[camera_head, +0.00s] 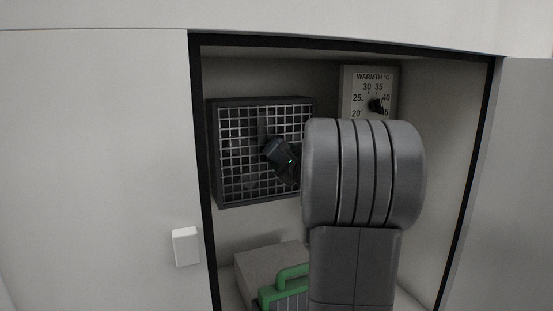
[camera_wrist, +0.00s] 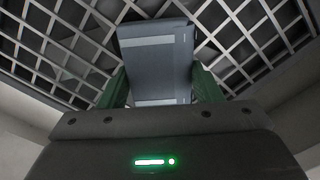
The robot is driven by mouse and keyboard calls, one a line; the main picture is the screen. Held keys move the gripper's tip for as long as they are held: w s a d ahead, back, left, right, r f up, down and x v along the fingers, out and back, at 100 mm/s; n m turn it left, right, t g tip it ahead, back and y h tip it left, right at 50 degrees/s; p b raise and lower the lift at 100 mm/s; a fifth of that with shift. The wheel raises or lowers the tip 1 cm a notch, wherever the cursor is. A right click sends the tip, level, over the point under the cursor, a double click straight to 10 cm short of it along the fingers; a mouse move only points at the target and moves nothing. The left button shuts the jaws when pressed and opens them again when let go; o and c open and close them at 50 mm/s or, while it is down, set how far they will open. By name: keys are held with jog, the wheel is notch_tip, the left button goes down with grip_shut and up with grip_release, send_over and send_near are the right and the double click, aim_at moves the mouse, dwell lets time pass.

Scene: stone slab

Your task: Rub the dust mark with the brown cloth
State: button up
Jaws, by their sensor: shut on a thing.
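No brown cloth and no dust mark can be made out in either view. My gripper (camera_wrist: 160,88) is shut on a grey-blue flat piece (camera_wrist: 156,55) with pale bands, held between its two green fingers. The piece stands in front of the metal grille (camera_wrist: 75,50); I cannot tell whether it touches. In the head view, my dark gripper body is in front of the left part of the recess, over the grille (camera_head: 238,160). My arm hides the fingers and the held piece there.
The dark-framed recess (camera_head: 197,150) holds a warmth dial panel (camera_head: 350,85) at upper right. A grey box (camera_head: 262,262) and a green-handled finned thing (camera_head: 292,272) lie low, partly behind my arm. A small white block (camera_head: 185,246) sits on the left panel.

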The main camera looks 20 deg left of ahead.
aim_at(244, 157)
jog(key=w+d, duration=0.2)
jog(key=d, duration=0.1)
jog(key=shift+w+d, duration=0.1)
jog(key=shift+w, duration=0.15)
jog(key=shift+s, duration=0.1)
jog(key=shift+s+a+b, duration=0.6)
jog(key=shift+s+a, duration=0.9)
jog(key=shift+a, duration=0.55)
jog(key=shift+s+a+b, duration=0.6)
jog(key=shift+s+a, duration=0.9)
jog(key=shift+a, duration=0.5)
jog(key=shift+s+a+b, duration=0.6)
jog(key=shift+s+a, duration=0.9)
jog(key=shift+a, duration=0.55)
jog(key=shift+r, duration=0.1)
jog(key=shift+b+v, duration=0.4)
jog(key=shift+v, duration=2.5)
